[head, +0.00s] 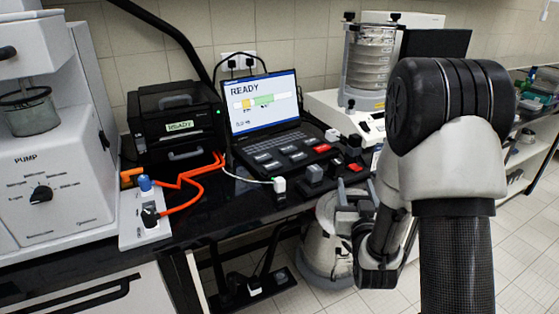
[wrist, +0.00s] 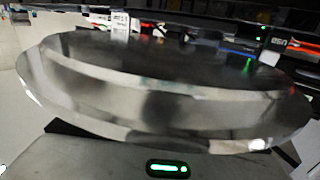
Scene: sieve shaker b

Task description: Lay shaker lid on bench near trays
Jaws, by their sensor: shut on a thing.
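The shaker lid (wrist: 165,85), a wide round shiny metal disc, fills most of the wrist view. My gripper (head: 353,205) is shut on it, in front of the bench's front edge in the head view. The fingertips are hard to make out there. The dark bench top (head: 222,205) lies left of my gripper. Small grey, black and red tray-like blocks (head: 292,153) sit on it in front of the laptop; I cannot tell whether these are the trays.
The sieve stack (head: 370,65) stands on the white shaker (head: 325,110) at the back. A laptop (head: 262,103), black printer (head: 178,130), orange cable (head: 195,180) and pump unit (head: 50,150) occupy the bench leftward.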

